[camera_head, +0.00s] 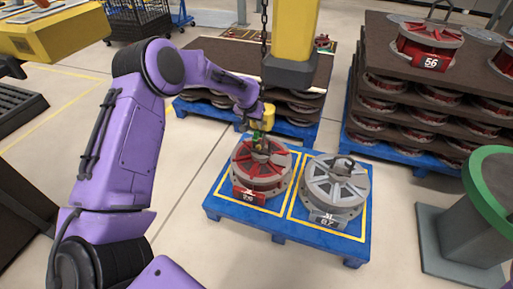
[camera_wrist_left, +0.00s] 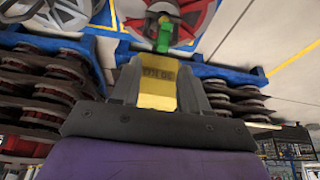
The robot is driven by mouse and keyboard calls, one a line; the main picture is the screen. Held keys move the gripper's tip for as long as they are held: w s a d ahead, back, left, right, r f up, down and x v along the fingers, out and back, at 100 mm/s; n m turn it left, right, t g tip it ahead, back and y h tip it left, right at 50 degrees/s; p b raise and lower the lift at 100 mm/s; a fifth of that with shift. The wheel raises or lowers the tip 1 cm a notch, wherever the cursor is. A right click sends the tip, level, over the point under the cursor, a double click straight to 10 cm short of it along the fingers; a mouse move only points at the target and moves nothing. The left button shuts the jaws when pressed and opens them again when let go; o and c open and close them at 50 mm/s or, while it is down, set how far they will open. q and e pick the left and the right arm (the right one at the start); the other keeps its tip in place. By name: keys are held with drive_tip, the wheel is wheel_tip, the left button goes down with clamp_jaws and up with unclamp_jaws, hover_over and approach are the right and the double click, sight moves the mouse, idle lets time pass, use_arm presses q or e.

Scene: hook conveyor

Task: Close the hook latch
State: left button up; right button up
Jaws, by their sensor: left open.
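My left gripper (camera_head: 257,130) is open and points down at the hub of a red wheel-shaped part (camera_head: 262,172) on a blue pallet. A small green piece (camera_wrist_left: 164,38) shows just beyond the yellow part of my gripper in the left wrist view, near the red part's hub. I cannot tell whether it is the latch or a fingertip, or whether the gripper touches it. The hook and its latch are not clearly seen; a dark chain (camera_head: 264,22) hangs above. My right gripper is not in view.
A grey wheel-shaped part (camera_head: 336,186) sits beside the red one on the blue pallet (camera_head: 283,228). A yellow post with a grey end (camera_head: 291,72) stands close behind my gripper. Stacked racks of parts (camera_head: 412,105) are at the back right, and a green-rimmed grey stand (camera_head: 468,215) is at the right.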

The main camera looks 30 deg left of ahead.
sight(256, 132)
use_arm(q)
drive_tip(key=b+x, duration=0.1)
drive_tip(key=x, duration=0.5)
drive_tip(key=b+x, duration=0.1)
drive_tip(key=x, duration=0.3)
drive_tip(key=shift+w+a+b, duration=0.25)
drive_tip(key=shift+b, duration=0.05)
clamp_jaws()
